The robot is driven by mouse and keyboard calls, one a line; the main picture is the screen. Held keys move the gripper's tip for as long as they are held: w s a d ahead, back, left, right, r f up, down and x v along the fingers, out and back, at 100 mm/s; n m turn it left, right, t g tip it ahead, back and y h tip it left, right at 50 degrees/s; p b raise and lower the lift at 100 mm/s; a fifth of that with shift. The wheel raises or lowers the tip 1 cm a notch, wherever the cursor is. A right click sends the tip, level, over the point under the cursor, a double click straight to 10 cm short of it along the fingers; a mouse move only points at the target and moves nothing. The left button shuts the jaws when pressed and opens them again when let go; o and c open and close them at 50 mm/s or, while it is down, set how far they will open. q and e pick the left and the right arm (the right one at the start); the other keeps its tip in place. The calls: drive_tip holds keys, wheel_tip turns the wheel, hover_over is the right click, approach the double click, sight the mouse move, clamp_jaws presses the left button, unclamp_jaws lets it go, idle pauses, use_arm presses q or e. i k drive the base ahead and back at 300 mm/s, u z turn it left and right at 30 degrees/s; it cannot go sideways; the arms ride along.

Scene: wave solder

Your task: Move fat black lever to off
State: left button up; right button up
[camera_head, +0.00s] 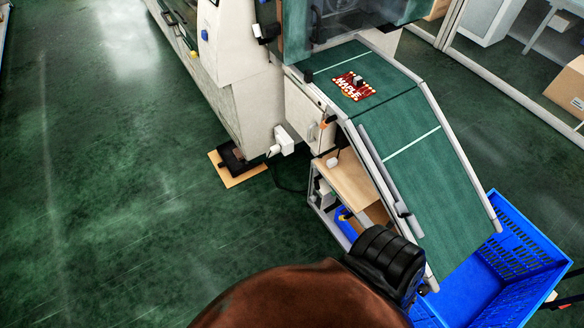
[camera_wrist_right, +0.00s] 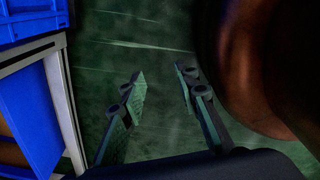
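I cannot pick out the fat black lever with certainty in either view. The beige machine (camera_head: 262,95) stands at upper middle of the head view, with a small grey panel (camera_head: 300,108) on its near end. A small dark part (camera_head: 308,76) shows at the conveyor's upper left edge, too small to identify. In the right wrist view my right gripper (camera_wrist_right: 160,85) is open and empty, its two fingers well apart over green floor. The gripper itself does not show in the head view. My left gripper is in neither view.
A green sloping conveyor (camera_head: 440,185) carries a red board (camera_head: 353,87) near its top and leads down to a blue crate (camera_head: 490,300). A wooden shelf (camera_head: 350,180) is below. A dark block (camera_head: 234,158) lies on the floor on a tan board. Floor at left is clear.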

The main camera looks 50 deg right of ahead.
sight(316, 184)
drive_tip(key=i, duration=2.25)
drive_tip(key=z, duration=3.55)
